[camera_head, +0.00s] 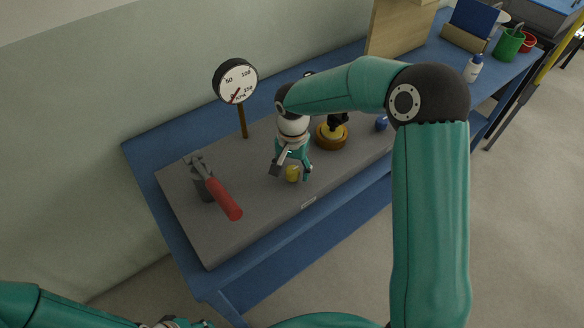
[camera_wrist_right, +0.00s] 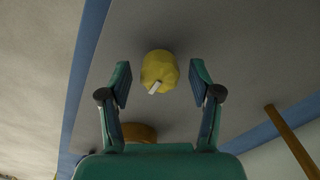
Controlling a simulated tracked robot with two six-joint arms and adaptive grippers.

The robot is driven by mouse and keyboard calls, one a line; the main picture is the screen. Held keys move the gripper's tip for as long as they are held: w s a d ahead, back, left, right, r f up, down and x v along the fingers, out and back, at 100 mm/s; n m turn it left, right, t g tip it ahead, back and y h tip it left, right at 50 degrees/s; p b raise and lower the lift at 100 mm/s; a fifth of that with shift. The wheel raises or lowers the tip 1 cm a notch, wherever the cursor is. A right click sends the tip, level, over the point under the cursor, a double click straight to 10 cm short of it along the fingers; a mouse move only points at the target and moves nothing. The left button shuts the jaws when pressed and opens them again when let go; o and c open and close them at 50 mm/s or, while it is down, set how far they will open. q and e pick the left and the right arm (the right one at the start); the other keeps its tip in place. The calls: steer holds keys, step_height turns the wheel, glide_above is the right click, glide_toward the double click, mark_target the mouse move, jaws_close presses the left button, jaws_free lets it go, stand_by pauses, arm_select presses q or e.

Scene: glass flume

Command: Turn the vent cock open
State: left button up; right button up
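A small yellow knob (camera_head: 292,173), which I take for the vent cock, stands on the grey plate (camera_head: 240,232) on the blue bench. In the right wrist view the yellow knob (camera_wrist_right: 159,71) shows a short white mark on its face, pointing toward the lower left. My right gripper (camera_head: 290,171) hangs over the knob, pointing down. In its wrist view the right gripper (camera_wrist_right: 160,82) is open, one finger on each side of the knob, with gaps between. Part of my left arm shows at the lower left; its gripper is out of view.
A red-handled lever (camera_head: 224,200) stands on the plate to the left. A round dial gauge (camera_head: 236,81) stands on a post behind. A brown ring with a yellow centre (camera_head: 331,138) and a blue knob (camera_head: 381,123) lie to the right. A white bottle (camera_head: 473,68) stands farther right.

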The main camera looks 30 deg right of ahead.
steer(key=c, duration=1)
steer(key=shift+c, duration=0.2)
steer(key=n+b, duration=0.1)
steer(key=n, duration=0.2)
steer(key=n+b, duration=0.1)
steer(key=n, duration=0.4)
steer(key=shift+w, duration=0.1)
steer(key=n, duration=0.4)
steer(key=shift+r+b, duration=0.1)
steer(key=shift+b, duration=0.25)
steer(key=n, duration=0.5)
steer(key=shift+n, duration=0.4)
